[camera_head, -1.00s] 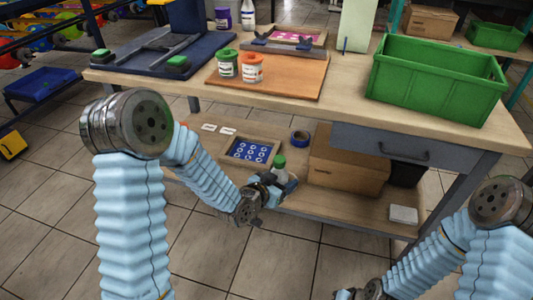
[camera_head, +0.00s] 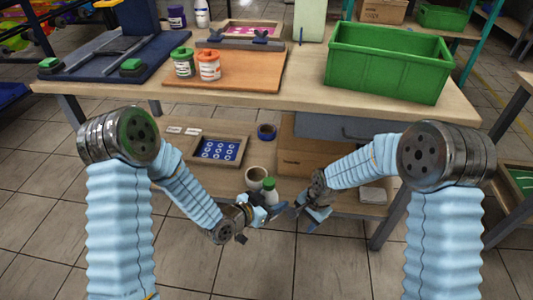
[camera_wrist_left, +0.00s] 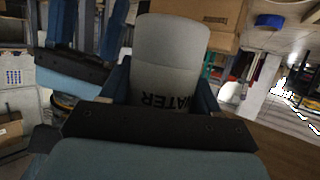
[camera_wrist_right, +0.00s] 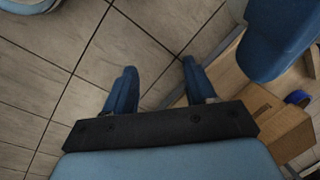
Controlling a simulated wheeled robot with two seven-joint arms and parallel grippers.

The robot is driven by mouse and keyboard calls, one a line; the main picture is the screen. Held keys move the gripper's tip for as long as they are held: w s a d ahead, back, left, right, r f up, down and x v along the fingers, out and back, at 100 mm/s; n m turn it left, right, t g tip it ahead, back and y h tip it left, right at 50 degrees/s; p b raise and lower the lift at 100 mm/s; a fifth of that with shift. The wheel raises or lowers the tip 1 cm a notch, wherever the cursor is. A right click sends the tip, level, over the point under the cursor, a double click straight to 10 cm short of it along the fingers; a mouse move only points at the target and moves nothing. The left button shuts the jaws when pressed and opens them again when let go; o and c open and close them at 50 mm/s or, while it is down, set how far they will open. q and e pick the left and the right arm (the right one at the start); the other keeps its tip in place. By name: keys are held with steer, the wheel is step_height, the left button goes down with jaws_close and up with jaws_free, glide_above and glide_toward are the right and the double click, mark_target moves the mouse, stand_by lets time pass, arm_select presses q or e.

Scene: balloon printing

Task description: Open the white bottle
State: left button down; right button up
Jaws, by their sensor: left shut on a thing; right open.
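The white bottle (camera_head: 270,197) with a green cap (camera_head: 269,184) is held upright or nearly so in front of the lower shelf. My left gripper (camera_head: 264,212) is shut on its body. In the left wrist view the bottle (camera_wrist_left: 170,50) fills the space between the fingers, with the word WATER upside down; its cap is not clear there. My right gripper (camera_head: 304,208) is open and empty just right of the bottle, apart from it. In the right wrist view its fingers (camera_wrist_right: 158,72) stand apart with only floor tiles between them.
The lower shelf holds a blue-dotted tray (camera_head: 219,150), a blue tape roll (camera_head: 266,131), a brown round container (camera_head: 255,175) behind the bottle and a cardboard box (camera_head: 300,155). Above, the tabletop carries a green crate (camera_head: 385,70) and two paint jars. Open tiled floor lies in front.

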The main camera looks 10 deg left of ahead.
steer(key=w+a+r+m+h, duration=0.1)
steer(key=w+a+r+m, duration=0.3)
steer(key=r, duration=0.5)
step_height(320, 180, up, 16)
steer(key=m+h, duration=0.1)
steer(key=m, duration=0.9)
glide_above(267, 180)
steer(key=shift+w+d+g, duration=0.15)
steer(key=shift+w+g, duration=0.15)
steer(key=shift+g, duration=0.1)
steer(key=shift+s+a+r+m, duration=0.1)
steer(key=shift+s+a+m, duration=0.1)
steer(key=shift+m, duration=0.3)
step_height(267, 180, down, 8)
steer(key=shift+r, duration=0.15)
